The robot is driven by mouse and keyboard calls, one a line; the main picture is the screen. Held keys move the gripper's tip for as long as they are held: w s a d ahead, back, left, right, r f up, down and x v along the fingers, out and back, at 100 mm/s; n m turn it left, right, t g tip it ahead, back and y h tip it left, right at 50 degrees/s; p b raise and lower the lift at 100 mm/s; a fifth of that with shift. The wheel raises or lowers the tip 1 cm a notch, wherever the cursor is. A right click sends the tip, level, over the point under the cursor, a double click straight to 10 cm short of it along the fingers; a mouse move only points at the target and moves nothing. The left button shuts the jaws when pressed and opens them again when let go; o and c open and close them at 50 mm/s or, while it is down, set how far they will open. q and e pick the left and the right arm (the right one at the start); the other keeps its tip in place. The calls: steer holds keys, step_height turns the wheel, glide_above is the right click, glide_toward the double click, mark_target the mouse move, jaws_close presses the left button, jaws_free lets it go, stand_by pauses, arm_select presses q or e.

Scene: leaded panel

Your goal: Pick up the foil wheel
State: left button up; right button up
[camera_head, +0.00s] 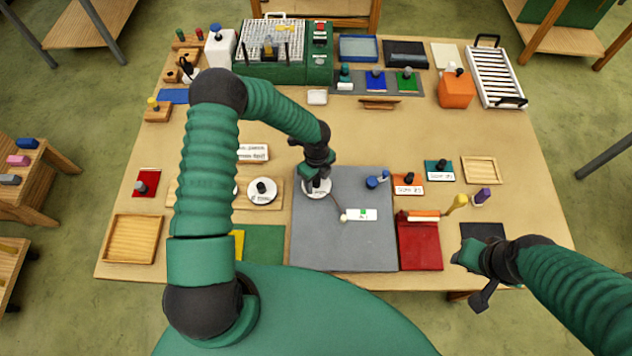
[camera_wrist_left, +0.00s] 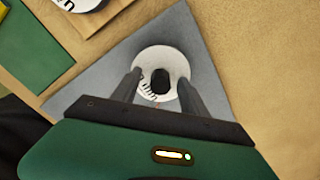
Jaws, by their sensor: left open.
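A white disc with a dark knob (camera_head: 320,193), which I take to be the foil wheel, lies at the upper left of the grey mat (camera_head: 350,250). My left gripper (camera_head: 317,181) is right above it and hides part of it. In the left wrist view the disc (camera_wrist_left: 160,54) has dark printed marks, and its dark knob shows between the spread fingers of my left gripper (camera_wrist_left: 160,80). I cannot tell whether the fingers touch it. My right gripper (camera_head: 480,283) hangs by the table's front right edge; its jaw state is unclear.
A similar white disc (camera_head: 262,197) sits on a wooden board to the left. A white block (camera_head: 362,215) and a blue tool (camera_head: 377,181) lie on the mat. A red mat (camera_head: 420,250) borders it on the right. A green machine (camera_head: 283,71) stands at the back.

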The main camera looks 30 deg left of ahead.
mark_target(317, 180)
arm_select(q)
steer(key=shift+w+f, duration=0.1)
steer(key=shift+d, duration=0.1)
jaws_close()
stand_by(0.3)
steer(key=shift+r+b, duration=0.5)
steer(key=shift+r, duration=0.2)
steer(key=shift+s+r+b, duration=0.2)
steer(key=shift+r+b, duration=0.45)
steer(key=shift+r, duration=0.4)
steer(key=s+d+r+b, duration=0.1)
steer(key=s+d+b, duration=0.1)
steer(key=s, duration=0.5)
steer(key=s+d+b, duration=0.2)
steer(key=s+d, duration=0.2)
steer(key=s, duration=0.3)
steer(key=shift+d+r+b, duration=0.35)
steer(key=shift+d+b, duration=0.05)
steer(key=shift+s, duration=0.1)
